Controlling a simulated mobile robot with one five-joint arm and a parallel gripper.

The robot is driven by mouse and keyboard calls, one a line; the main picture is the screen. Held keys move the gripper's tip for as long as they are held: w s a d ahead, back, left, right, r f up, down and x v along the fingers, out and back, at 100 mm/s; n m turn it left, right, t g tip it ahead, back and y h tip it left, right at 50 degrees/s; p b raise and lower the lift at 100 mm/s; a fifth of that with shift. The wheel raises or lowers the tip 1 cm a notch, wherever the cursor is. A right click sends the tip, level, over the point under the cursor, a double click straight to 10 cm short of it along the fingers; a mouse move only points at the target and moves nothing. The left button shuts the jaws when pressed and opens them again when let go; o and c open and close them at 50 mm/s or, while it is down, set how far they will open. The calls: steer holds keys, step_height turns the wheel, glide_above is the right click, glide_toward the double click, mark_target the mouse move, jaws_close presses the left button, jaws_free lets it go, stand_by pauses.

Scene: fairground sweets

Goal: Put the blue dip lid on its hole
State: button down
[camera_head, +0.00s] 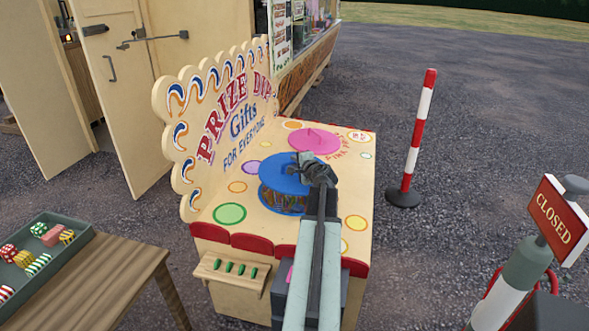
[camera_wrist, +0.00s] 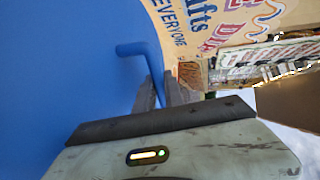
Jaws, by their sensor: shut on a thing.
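The blue dip lid (camera_head: 283,172) is a round blue disc above the prize-dip box top (camera_head: 335,215). In the wrist view the lid (camera_wrist: 60,70) fills the left side, with its bent blue handle (camera_wrist: 135,49) reaching between my fingers. My gripper (camera_head: 316,168) is shut on that handle at the lid's right side; its fingers also show in the wrist view (camera_wrist: 163,92). The blue-rimmed hole (camera_head: 280,203) lies below the lid, its near part open with brownish contents showing. The lid hides the hole's far part. A gap shows between lid and near rim.
A pink lid (camera_head: 314,141) lies farther back on the box top. The scalloped sign board (camera_head: 215,125) rises along the left. A tray of sweets (camera_head: 45,252) stands on a wooden table at left. A striped post (camera_head: 415,140) and a closed sign (camera_head: 555,220) stand at right.

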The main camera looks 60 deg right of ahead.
step_height(320, 180, down, 8)
steer(key=b, duration=0.8)
steer(key=shift+w+f, duration=0.15)
steer(key=shift+w, duration=0.1)
steer(key=shift+w+a, duration=0.15)
steer(key=shift+f+b, duration=0.65)
steer(key=shift+b, duration=0.05)
steer(key=c, duration=1.3)
jaws_free()
steer(key=shift+c, duration=0.2)
steer(key=shift+a+r, duration=0.1)
